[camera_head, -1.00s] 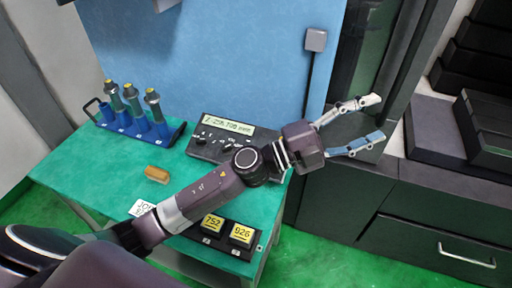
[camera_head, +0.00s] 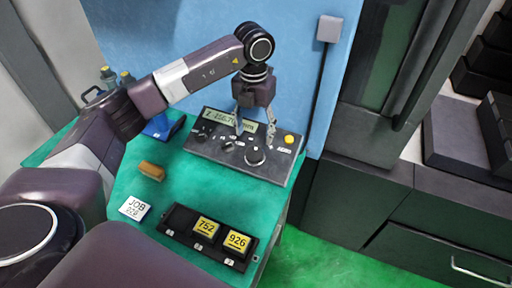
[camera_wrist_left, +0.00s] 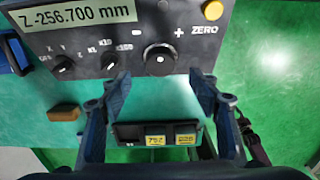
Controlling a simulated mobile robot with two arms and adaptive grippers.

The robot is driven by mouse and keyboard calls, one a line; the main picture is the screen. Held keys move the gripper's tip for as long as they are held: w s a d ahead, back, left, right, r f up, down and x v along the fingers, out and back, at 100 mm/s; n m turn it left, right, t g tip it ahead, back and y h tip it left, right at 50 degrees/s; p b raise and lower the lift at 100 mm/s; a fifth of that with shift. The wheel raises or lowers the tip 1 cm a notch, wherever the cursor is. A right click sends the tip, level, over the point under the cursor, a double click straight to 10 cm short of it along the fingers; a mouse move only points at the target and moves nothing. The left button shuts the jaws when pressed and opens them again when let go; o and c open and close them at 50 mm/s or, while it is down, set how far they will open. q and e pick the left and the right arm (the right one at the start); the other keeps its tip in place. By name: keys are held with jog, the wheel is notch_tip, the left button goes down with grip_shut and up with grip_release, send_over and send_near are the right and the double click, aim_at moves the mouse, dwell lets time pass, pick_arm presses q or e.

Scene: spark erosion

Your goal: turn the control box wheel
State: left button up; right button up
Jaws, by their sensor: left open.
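The grey control box (camera_head: 216,150) sits on the green table, with a display, small knobs and a yellow button on its top. Its wheel (camera_head: 255,155) is the large round dark knob on the right half; it also shows in the left wrist view (camera_wrist_left: 159,58), between a minus and a plus mark. My left gripper (camera_head: 256,136) points down above the box, behind the wheel, with its fingers apart. In the left wrist view the open fingers (camera_wrist_left: 160,92) stand on either side below the wheel, holding nothing. My right gripper is not in view.
A black tray (camera_head: 173,221) with yellow 752 and 926 blocks lies at the table's front. A JOB card (camera_head: 134,207) and an orange-brown block (camera_head: 151,171) lie left of it.

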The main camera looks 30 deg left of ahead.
aim_at(254, 152)
pick_arm(q)
jog(key=shift+s+f, duration=0.15)
jog(key=shift+f, duration=0.25)
notch_tip(254, 152, down, 6)
jog(key=shift+p, duration=1.15)
jog(key=shift+f, duration=0.35)
jog(key=c, duration=1.1)
jog(key=shift+n, duration=0.3)
